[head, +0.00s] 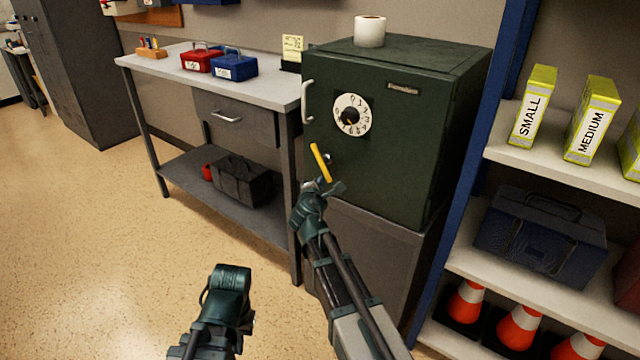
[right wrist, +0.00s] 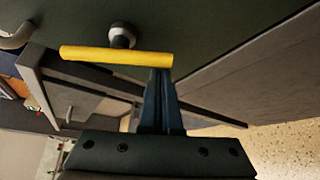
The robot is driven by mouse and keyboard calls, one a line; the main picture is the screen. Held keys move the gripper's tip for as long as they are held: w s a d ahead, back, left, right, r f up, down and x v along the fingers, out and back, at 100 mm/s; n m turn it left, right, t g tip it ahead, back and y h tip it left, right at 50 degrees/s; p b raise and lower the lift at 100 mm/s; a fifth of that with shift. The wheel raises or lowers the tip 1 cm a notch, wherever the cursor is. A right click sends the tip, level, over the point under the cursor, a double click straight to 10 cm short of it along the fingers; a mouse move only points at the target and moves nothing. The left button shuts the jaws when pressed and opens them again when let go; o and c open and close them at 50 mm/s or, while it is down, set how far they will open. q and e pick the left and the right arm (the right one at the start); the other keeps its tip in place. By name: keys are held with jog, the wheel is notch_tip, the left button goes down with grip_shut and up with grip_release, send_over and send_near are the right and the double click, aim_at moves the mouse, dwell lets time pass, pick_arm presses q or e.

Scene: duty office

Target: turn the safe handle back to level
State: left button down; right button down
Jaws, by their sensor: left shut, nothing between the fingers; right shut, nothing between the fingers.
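The dark green safe (head: 400,150) stands on a grey cabinet, its door facing me. Its yellow handle (head: 320,162) is tilted steeply in the head view, upper end leaning left and lower end right. In the right wrist view the yellow bar (right wrist: 105,55) crosses in front of its round dark hub (right wrist: 122,36). My right gripper (head: 333,186) is shut and empty at the handle's lower end; its fingertips (right wrist: 160,74) are right by the bar's end, and I cannot tell if they touch. My left gripper (head: 232,272) is shut and empty, low and away from the safe.
The safe door has a white dial (head: 352,115) and a pale grab bar (head: 307,101). A paper roll (head: 370,31) stands on top. A workbench (head: 270,87) is to the left; a shelf (head: 490,262) with boxes and cones is to the right. Open floor lies at left.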

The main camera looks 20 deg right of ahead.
jog(key=shift+s+d+r+n+p, duration=0.1)
jog(key=shift+s+n+p, duration=0.05)
jog(key=shift+n+p, duration=0.2)
jog(key=shift+s+d+r+n+g+p, duration=0.15)
jog(key=shift+n+g+p, duration=0.2)
jog(key=shift+g+p, duration=0.2)
jog(key=n+g+p, duration=0.1)
jog(key=r+n+p, duration=0.1)
jog(key=p, duration=0.1)
jog(key=shift+s+d+r+g+h, duration=0.15)
jog(key=shift+s+d+g+h, duration=0.2)
jog(key=shift+s+h, duration=0.05)
jog(key=shift+s+d+r+n+g+h+p, duration=0.2)
jog(key=shift+n+g+p, duration=0.2)
jog(key=shift+p, duration=0.25)
jog(key=shift+s+d+r+n+g+h+p, duration=0.1)
jog(key=shift+r+n+g+h+p, duration=0.1)
jog(key=shift+n+g+p, duration=0.3)
jog(key=shift+s+r+n+g+h+p, duration=0.2)
jog(key=shift+r+n+g+h+p, duration=0.35)
jog(key=shift+n+p, duration=0.2)
jog(key=shift+s+d+r+p, duration=0.15)
jog(key=shift+p, duration=0.15)
